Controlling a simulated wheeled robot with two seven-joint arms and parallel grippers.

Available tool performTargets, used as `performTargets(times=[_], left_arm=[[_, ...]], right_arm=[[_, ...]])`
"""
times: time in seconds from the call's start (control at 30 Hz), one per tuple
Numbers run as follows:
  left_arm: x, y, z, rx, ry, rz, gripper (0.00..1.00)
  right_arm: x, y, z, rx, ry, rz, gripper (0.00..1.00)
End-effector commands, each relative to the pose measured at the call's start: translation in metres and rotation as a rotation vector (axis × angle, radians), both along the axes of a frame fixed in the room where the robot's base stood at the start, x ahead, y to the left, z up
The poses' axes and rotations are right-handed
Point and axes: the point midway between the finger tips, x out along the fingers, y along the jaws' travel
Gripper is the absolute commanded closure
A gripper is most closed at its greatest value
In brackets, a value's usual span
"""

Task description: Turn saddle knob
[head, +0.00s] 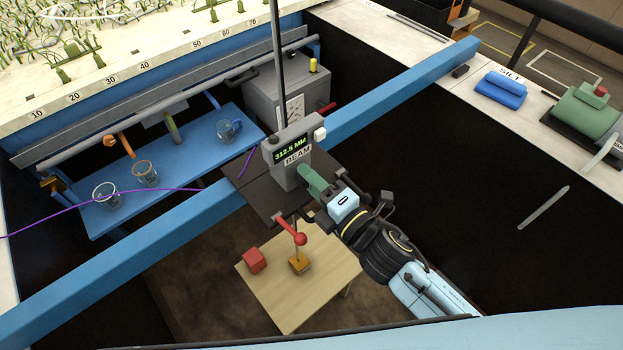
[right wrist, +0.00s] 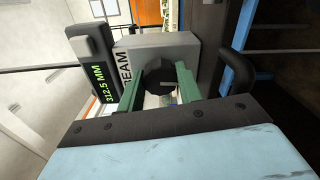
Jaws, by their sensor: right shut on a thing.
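The saddle (head: 289,158) is a grey box with a lit display reading 312.5 MM and a BEAM label. It stands on a dark plate (head: 250,180) across the long blue beam (head: 375,100). In the right wrist view the saddle (right wrist: 185,55) fills the middle. A dark round knob (right wrist: 157,80) on its face sits between the green fingers of my right gripper (right wrist: 160,88). My right gripper (head: 309,181) is shut on this knob. In the head view the fingers hide the knob. My left gripper is not in view.
A dark rod (head: 278,60) rises by the saddle. A red-ended lever (head: 292,230) hangs below it, above a wooden table (head: 290,290) with a red block (head: 254,260). Glass beakers (head: 145,173) stand on a blue shelf at left. A blue SILT item (head: 500,91) lies at right.

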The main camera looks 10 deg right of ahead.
Motion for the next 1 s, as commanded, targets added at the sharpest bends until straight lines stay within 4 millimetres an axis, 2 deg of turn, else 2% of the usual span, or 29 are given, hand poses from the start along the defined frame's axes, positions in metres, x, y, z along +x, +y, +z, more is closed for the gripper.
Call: performTargets(times=[0.07, 0.1, 0.27, 0.53, 0.67, 1.0], left_arm=[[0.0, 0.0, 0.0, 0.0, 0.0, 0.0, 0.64], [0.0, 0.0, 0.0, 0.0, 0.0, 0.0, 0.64], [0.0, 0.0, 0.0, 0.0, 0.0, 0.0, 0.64], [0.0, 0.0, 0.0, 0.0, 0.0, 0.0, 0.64], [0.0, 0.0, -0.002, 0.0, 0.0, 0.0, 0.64], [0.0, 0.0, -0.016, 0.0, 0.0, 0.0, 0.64]], right_arm=[[0.0, 0.0, 0.001, 0.0, -0.002, -0.001, 0.88], [0.0, 0.0, 0.001, 0.0, -0.002, -0.001, 0.62], [0.0, 0.0, 0.001, 0.0, -0.002, -0.001, 0.43], [-0.001, 0.0, 0.0, -0.001, -0.001, 0.0, 0.43], [-0.008, -0.006, -0.002, -0.002, 0.001, 0.0, 0.43], [-0.065, -0.043, -0.003, -0.002, 0.002, 0.0, 0.43]])
